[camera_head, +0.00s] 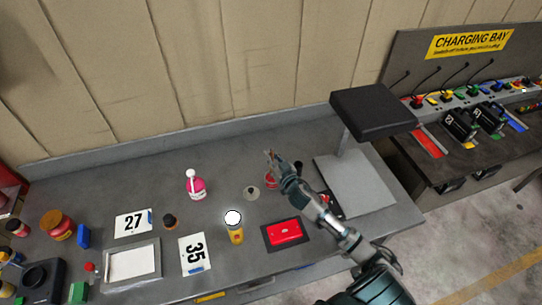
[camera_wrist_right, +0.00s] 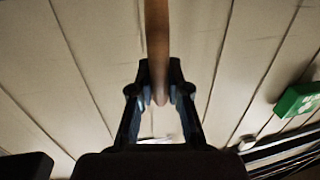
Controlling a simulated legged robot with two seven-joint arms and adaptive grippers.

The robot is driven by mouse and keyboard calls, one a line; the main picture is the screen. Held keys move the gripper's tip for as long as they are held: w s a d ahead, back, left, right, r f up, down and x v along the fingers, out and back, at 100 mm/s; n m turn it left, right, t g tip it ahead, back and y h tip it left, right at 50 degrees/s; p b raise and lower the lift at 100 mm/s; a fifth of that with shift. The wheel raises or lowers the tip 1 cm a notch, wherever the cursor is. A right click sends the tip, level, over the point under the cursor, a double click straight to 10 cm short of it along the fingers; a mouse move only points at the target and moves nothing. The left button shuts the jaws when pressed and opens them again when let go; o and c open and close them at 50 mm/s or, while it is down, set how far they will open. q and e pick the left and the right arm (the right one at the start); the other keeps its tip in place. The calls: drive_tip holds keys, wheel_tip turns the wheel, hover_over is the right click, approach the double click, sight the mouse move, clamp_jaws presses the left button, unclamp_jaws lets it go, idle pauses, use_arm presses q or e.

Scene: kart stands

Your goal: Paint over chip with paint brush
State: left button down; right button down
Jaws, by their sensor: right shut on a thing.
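My right gripper (camera_head: 277,164) is raised above the back middle of the grey bench. In the right wrist view it (camera_wrist_right: 158,98) is shut on a brown wooden handle (camera_wrist_right: 157,45), which looks like the paint brush; its bristles are not clear. A red panel (camera_head: 285,232) lies on a dark mat at the bench's front, below and right of the gripper. A red container (camera_head: 271,180), perhaps the paint pot, stands partly hidden behind my right gripper. My left gripper is out of view.
A black-topped stand (camera_head: 373,111) rises at right. The wall is close behind the bench.

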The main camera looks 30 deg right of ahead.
drive_tip(key=shift+d+f, duration=0.1)
drive_tip(key=shift+d, duration=0.25)
drive_tip(key=shift+f, duration=0.1)
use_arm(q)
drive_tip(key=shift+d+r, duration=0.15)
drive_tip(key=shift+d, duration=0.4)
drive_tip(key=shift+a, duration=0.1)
use_arm(e)
drive_tip(key=shift+a, duration=0.2)
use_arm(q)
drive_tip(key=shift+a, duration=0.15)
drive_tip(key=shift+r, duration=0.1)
use_arm(e)
drive_tip(key=shift+d, duration=0.1)
